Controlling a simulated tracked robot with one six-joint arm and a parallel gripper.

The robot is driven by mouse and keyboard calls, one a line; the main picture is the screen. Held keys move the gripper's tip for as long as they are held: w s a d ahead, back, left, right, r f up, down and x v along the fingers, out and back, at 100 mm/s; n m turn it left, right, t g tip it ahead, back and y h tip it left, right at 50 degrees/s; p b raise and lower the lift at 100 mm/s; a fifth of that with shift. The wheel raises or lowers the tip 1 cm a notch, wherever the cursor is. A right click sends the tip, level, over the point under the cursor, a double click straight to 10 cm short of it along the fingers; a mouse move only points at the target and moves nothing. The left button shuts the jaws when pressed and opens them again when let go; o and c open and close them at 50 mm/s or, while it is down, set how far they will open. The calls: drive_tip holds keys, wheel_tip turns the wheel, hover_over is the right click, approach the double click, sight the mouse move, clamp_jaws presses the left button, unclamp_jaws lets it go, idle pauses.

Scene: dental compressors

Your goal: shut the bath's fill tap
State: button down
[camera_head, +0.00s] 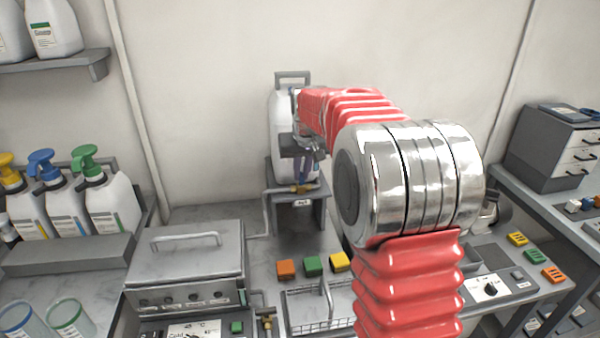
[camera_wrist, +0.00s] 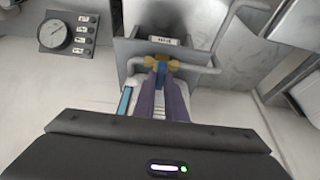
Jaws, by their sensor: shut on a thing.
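The fill tap (camera_head: 301,189) is a brass valve on a grey pipe, in front of the stand below a white jug. In the wrist view its brass body (camera_wrist: 163,63) sits on the pipe, and a blue lever (camera_wrist: 160,76) points from it toward me. My gripper (camera_head: 312,176) is at the tap. In the wrist view its purple fingers (camera_wrist: 162,86) are closed on the blue lever, one on each side. The fingers hide part of the lever. The bath (camera_head: 185,255) is a lidded metal box at lower left.
A white jug (camera_head: 281,130) stands behind my gripper on a grey stand (camera_head: 318,215). A second brass tap (camera_head: 267,322) is beside the bath. A wire basket (camera_head: 305,310) and coloured blocks (camera_head: 313,265) lie in front. A round gauge (camera_wrist: 56,35) shows in the wrist view.

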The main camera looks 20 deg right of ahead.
idle(0.5)
drive_tip(key=c, duration=1.8)
unclamp_jaws()
drive_tip(key=shift+r, duration=0.1)
drive_tip(key=v, duration=1.3)
drive_tip(key=shift+a+r, duration=0.2)
drive_tip(key=shift+r, duration=0.1)
drive_tip(key=shift+w, duration=0.1)
